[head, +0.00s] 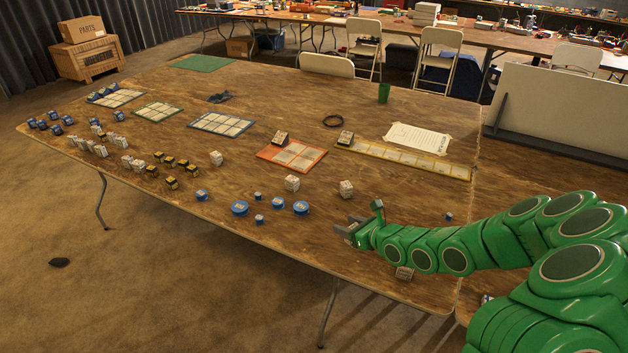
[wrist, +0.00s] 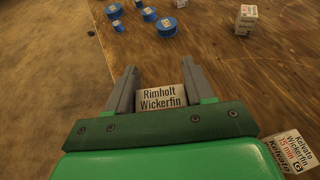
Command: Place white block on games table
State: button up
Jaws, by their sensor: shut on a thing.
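My gripper (head: 350,230) is over the front right part of the wooden table (head: 240,185). In the wrist view its two grey fingers (wrist: 160,76) stand on either side of a white block (wrist: 162,98) labelled "Rimholt Wickerfin", and it is shut on that block. The block cannot be made out clearly in the head view. I cannot tell whether it touches the tabletop.
Blue round pieces (head: 239,208) stand left of the gripper. Coloured grid mats lie farther back, including an orange one (head: 312,165) and a long yellow one (head: 450,170). A green cup (head: 384,93) stands near the back edge. A white panel (head: 560,110) stands at the right.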

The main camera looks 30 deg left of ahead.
jog(key=shift+f, duration=4.15)
jog(key=shift+f, duration=0.1)
jog(key=o, duration=1)
jog(key=shift+v, duration=6)
